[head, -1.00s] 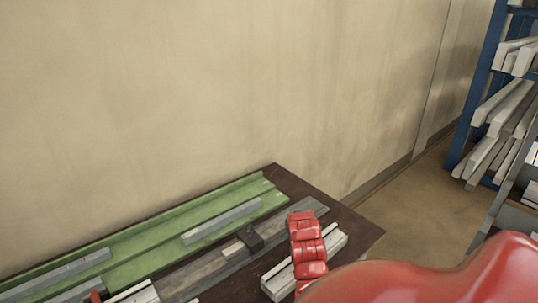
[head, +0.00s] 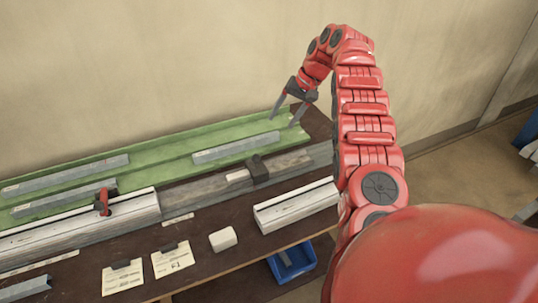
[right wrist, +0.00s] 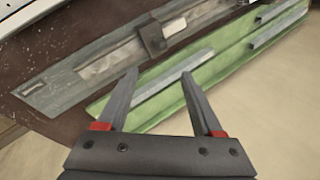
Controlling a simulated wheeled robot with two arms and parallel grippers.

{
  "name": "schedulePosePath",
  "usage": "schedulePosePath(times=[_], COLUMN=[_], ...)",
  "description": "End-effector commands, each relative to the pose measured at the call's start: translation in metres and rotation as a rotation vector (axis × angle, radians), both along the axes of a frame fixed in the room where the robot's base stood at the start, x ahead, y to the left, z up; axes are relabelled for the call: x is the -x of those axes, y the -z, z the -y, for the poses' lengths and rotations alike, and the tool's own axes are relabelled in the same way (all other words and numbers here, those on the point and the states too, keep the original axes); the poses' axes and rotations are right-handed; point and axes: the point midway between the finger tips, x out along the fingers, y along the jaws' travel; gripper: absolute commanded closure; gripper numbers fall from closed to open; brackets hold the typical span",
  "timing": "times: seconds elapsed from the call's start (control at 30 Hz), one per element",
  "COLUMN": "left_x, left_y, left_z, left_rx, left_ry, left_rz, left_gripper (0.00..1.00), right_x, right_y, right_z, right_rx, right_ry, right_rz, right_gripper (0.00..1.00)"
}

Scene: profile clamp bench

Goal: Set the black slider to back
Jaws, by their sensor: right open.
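The black slider (head: 257,168) sits upright on a long grey rail (head: 293,162) on the dark bench, beside a short pale block. It also shows in the right wrist view (right wrist: 152,37), beyond my fingertips. My right gripper (head: 285,115) is open and empty above the green tray, behind and to the right of the slider, fingers pointing down. In the right wrist view its two fingers (right wrist: 158,75) are spread apart, with nothing between them. My left gripper is not in view.
The green tray (head: 178,153) holds several grey bars along the wall. A red clamp (head: 102,201) stands on a white profile at left. Another white profile (head: 295,206), a white block (head: 223,239) and two cards lie nearer. A blue bin (head: 292,262) is below the front edge.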

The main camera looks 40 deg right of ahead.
Motion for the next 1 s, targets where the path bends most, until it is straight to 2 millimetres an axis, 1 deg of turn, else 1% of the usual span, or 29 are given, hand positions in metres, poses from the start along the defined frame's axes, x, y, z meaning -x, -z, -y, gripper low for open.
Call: schedulePosePath(times=[0.17, 0.3, 0.33, 0.6, 0.8, 0.9, 1.0], left_x=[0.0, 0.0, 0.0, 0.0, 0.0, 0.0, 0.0], left_y=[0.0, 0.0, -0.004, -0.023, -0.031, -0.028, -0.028], left_z=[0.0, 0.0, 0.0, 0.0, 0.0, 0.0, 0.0], left_rx=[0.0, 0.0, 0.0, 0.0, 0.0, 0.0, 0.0], left_ry=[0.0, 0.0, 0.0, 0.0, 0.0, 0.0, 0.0], left_rz=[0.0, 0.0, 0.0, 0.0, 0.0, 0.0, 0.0], left_gripper=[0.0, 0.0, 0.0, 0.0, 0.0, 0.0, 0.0], right_x=[-0.002, -0.006, -0.009, -0.029, -0.042, -0.047, -0.049], right_y=[0.009, 0.026, 0.03, 0.09, 0.129, 0.142, 0.151], right_z=[-0.004, -0.01, -0.012, -0.037, -0.052, -0.056, -0.058], right_rx=[-0.002, -0.002, -0.003, -0.007, -0.004, -0.003, -0.003], right_ry=[-0.002, -0.001, 0.0, -0.003, -0.005, -0.004, -0.002], right_rz=[-0.003, -0.004, -0.005, -0.005, -0.003, -0.001, -0.002], right_gripper=[0.32, 0.32, 0.32, 0.32, 0.32, 0.32, 0.32])
